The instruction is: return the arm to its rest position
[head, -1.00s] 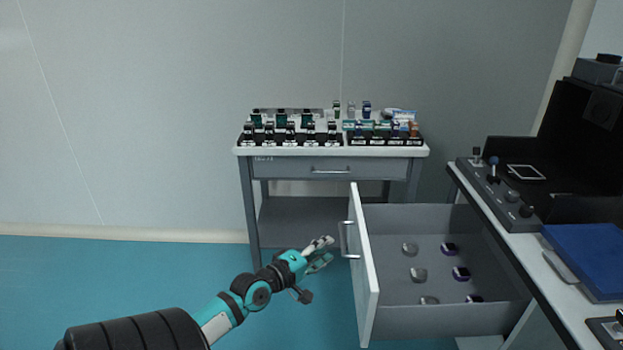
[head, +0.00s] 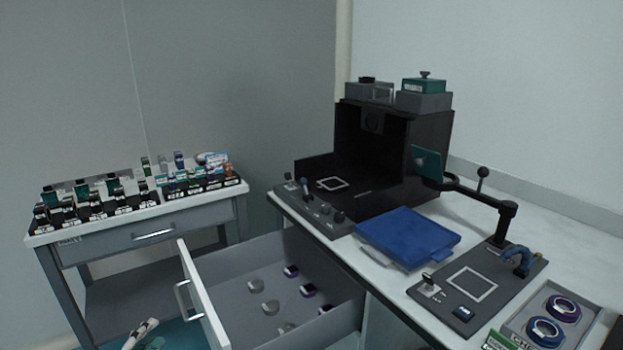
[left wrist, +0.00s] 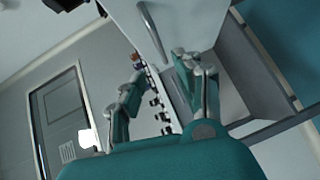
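My left gripper (head: 148,336) shows at the bottom left of the head view, cut off by the lower edge. It is beside and below the handle of the open drawer (head: 208,312), apart from it. In the left wrist view its two fingers (left wrist: 158,76) stand apart with nothing between them. The drawer handle (left wrist: 152,30) shows beyond the fingertips there. Most of my left arm is outside the head view. My right gripper is in neither view.
The pulled-out drawer holds several small round parts. A grey cart (head: 150,236) with racks of small items stands behind at left. At right, a white table (head: 360,262) carries a black enclosure (head: 430,135), a blue case (head: 408,235) and a dark board (head: 440,300).

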